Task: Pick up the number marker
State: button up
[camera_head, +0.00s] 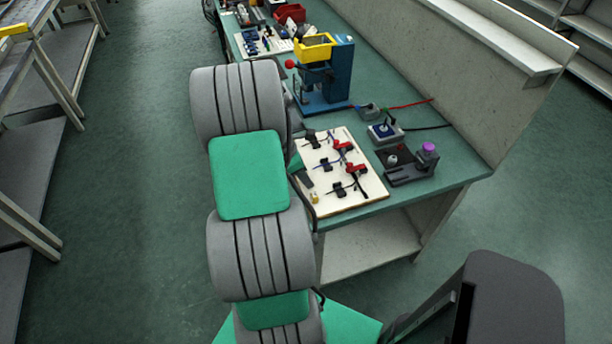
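I cannot single out the number marker with certainty; the small parts on the workbench (465,177) are too small to read. A pale board (372,187) at the bench's near end carries several small black and red parts (356,168). A small yellowish piece (314,198) shows at the board's near left edge. My grey and green arm stands in front of the bench's left side and hides part of it. My gripper's fingers cannot be made out.
A blue press (340,75) with a yellow hopper (313,47) stands beyond the board. A blue-topped switch box (385,131) and a dark fixture with a purple top (428,150) stand right of it. A wall (460,75) borders the bench's right. Open floor (130,200) lies left.

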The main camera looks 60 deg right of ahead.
jog(key=shift+c, duration=0.2)
grip_shut()
dwell(0.3)
